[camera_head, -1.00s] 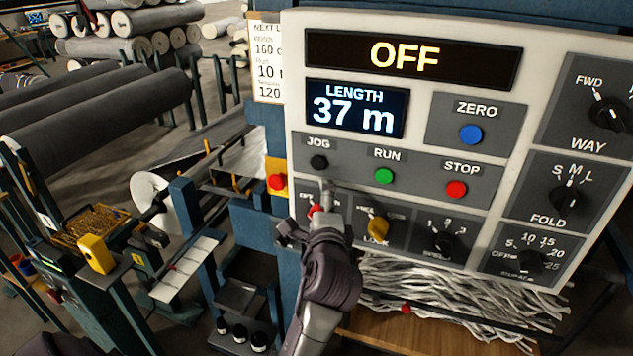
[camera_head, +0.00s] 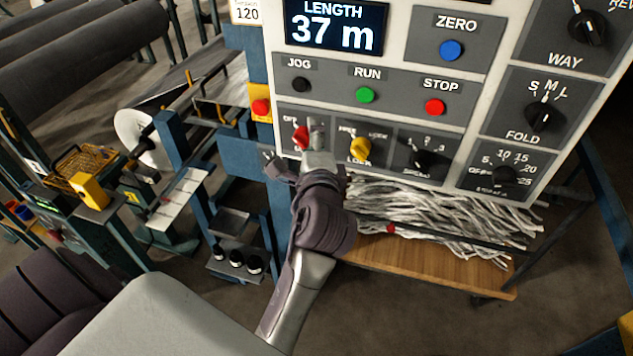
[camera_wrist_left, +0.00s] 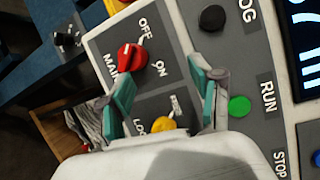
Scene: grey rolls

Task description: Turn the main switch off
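The red main switch knob (camera_head: 301,137) is at the lower left of the white control panel (camera_head: 405,75). In the left wrist view the red knob (camera_wrist_left: 132,57) sits on a grey plate marked MAIN, OFF and ON; I cannot tell surely which mark it points to. My left gripper (camera_head: 296,152) is in front of it, partly covering its plate. In the left wrist view the gripper's (camera_wrist_left: 161,98) green-padded fingers are apart with nothing held; the knob lies ahead of them, not clearly touched. My right gripper is not in view.
A yellow lock knob (camera_head: 360,148) is just right of the switch. The black jog (camera_head: 301,85), green run (camera_head: 365,95) and red stop (camera_head: 434,107) buttons are above. A red button on a yellow box (camera_head: 261,107) is left of the panel.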

